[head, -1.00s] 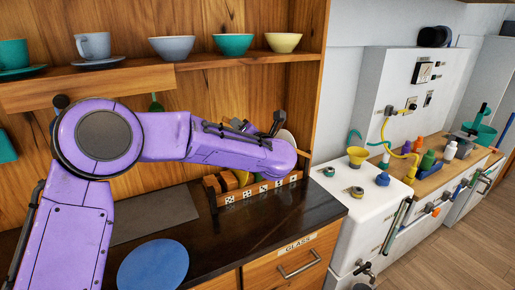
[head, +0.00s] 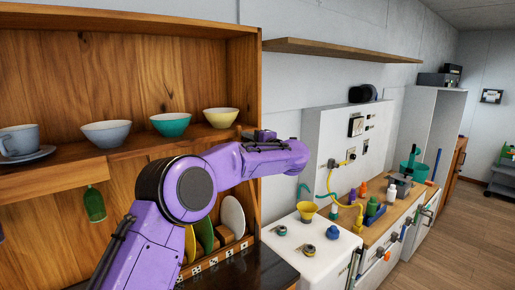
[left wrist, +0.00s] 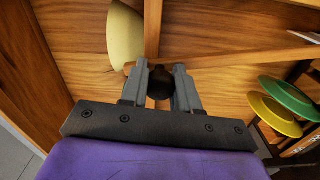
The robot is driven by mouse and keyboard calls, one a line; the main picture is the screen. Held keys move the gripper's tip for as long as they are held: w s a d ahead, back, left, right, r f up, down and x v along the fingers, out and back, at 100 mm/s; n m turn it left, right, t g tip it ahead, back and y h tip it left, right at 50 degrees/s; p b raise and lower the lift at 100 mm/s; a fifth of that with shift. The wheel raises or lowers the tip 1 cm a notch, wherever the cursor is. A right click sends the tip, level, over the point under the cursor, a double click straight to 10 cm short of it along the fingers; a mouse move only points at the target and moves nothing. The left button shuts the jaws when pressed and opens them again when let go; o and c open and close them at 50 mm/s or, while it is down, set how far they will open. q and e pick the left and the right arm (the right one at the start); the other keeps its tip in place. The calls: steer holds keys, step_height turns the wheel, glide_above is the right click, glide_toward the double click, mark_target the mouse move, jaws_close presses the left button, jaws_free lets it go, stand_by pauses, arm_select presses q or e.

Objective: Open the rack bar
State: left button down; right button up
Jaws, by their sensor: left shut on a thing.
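My left gripper (left wrist: 160,90) is shut on a small dark round knob (left wrist: 160,82) in the left wrist view, with one finger on each side. Wooden panels and edges lie behind it; which one is the rack bar I cannot tell. In the head view my left forearm crosses in front of the cabinet and hides the fingertips and knob. The plate rack holds a green plate (head: 204,232) and a white plate (head: 232,215) standing on edge; a yellow one shows beside them. My right gripper is not in view.
Bowls, including a yellow bowl (head: 221,117), stand on the shelf just above my arm. A wooden board (head: 45,183) runs below the shelf at left. A white counter unit (head: 295,247) with a yellow funnel (head: 307,211) stands at right.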

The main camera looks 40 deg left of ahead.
arm_select(q)
steer(key=shift+w+d+r+m, duration=0.1)
steer(key=shift+w+d+m, duration=0.1)
steer(key=shift+w, duration=0.4)
steer(key=shift+w+d+r+m, duration=0.1)
steer(key=shift+w+m, duration=0.1)
steer(key=shift+w, duration=0.35)
steer(key=c, duration=0.8)
jaws_free()
steer(key=shift+w, duration=0.1)
steer(key=shift+d+f, duration=0.1)
steer(key=shift+d, duration=0.05)
steer(key=b+v, duration=0.5)
steer(key=v, duration=0.5)
steer(key=shift+d, duration=0.1)
